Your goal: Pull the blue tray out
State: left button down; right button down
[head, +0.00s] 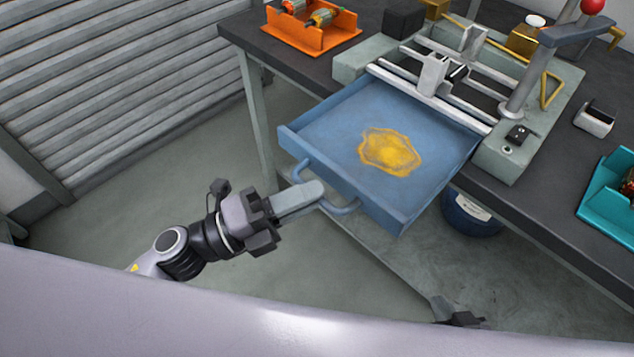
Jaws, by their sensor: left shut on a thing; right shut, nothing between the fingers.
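The blue tray (330,130) sticks out from under the winding machine (505,160) on the bench, past the bench's front edge. A yellow patch or tangle (390,152) lies on its floor. Its front wall carries a blue bar handle (345,209). My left gripper (312,192) is shut on the handle, and its fingers cover the handle's middle. My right gripper (450,308) is low at the bottom of the picture, well apart from the tray, shut and empty. My own body hides part of it.
An orange holder (312,38) with wound parts stands at the bench's back left. A teal bin (610,200) sits at the right. A blue bucket (472,212) is under the bench. The floor left of the tray is clear up to a shutter (110,80).

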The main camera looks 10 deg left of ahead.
pick_arm(q)
jog(key=shift+s+a, duration=0.45)
jog(key=shift+s, duration=0.15)
pick_arm(e)
jog(key=shift+s+a+r, duration=0.1)
jog(key=shift+s+r, duration=0.05)
jog(key=shift+s, duration=0.05)
pick_arm(q)
jog(key=c, duration=1.4)
grip_release()
jog(key=shift+c, duration=0.2)
jog(key=b+v, duration=0.1)
jog(key=v, duration=0.6)
jog(key=shift+b, duration=0.35)
pick_arm(e)
jog(key=shift+w+a+f, duration=0.1)
jog(key=shift+a+f, duration=0.15)
jog(key=shift+f, duration=0.3)
pick_arm(q)
jog(key=shift+w+a+r, duration=0.1)
pick_arm(e)
jog(key=shift+d+r, duration=0.1)
